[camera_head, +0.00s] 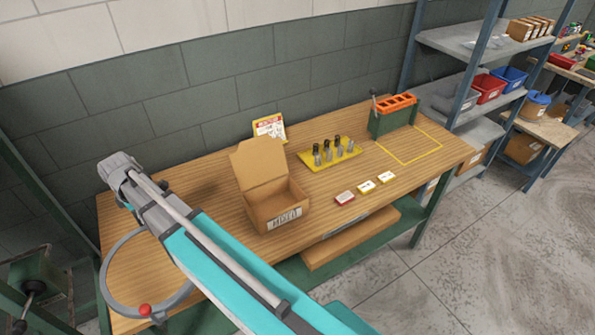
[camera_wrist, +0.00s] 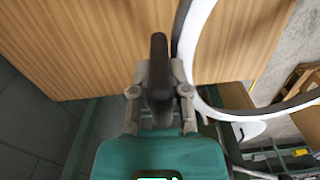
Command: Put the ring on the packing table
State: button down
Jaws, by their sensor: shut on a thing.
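The ring (camera_head: 104,284), a large thin grey hoop with a red ball on its near side, shows at the lower left of the head view over the packing table's left end. It reaches past the table's front edge, and my arm hides part of it. In the wrist view the ring (camera_wrist: 186,48) curves along the right of my gripper (camera_wrist: 159,90). The fingers are closed around a dark upright piece beside the hoop, seemingly part of the ring. I cannot tell whether the ring touches the table. The packing table (camera_head: 196,184) has a wooden top and green legs.
An open cardboard box (camera_head: 271,202) stands mid-table, right of my arm. Beyond it are a yellow tray of several dark pegs (camera_head: 330,153), small cards (camera_head: 366,187) and a green-orange holder (camera_head: 394,116). A shelf rack (camera_head: 470,75) stands at the right. The table's back left is bare.

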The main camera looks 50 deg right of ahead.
jog(key=shift+n, duration=0.6)
jog(key=a, duration=0.1)
jog(key=a+r+p, duration=0.1)
jog(key=a, duration=0.1)
jog(key=a+r, duration=0.1)
jog(key=shift+w+a+r+p, duration=0.2)
jog(key=shift+a+p, duration=0.15)
jog(key=w+d+f+b, duration=0.2)
jog(key=w+f+b, duration=0.1)
jog(key=w+d+f+b, duration=0.2)
jog(key=w+f+b, duration=0.1)
jog(key=w, duration=0.1)
jog(key=w+d+f+b, duration=0.3)
jog(key=w, duration=0.1)
jog(key=shift+w, duration=0.1)
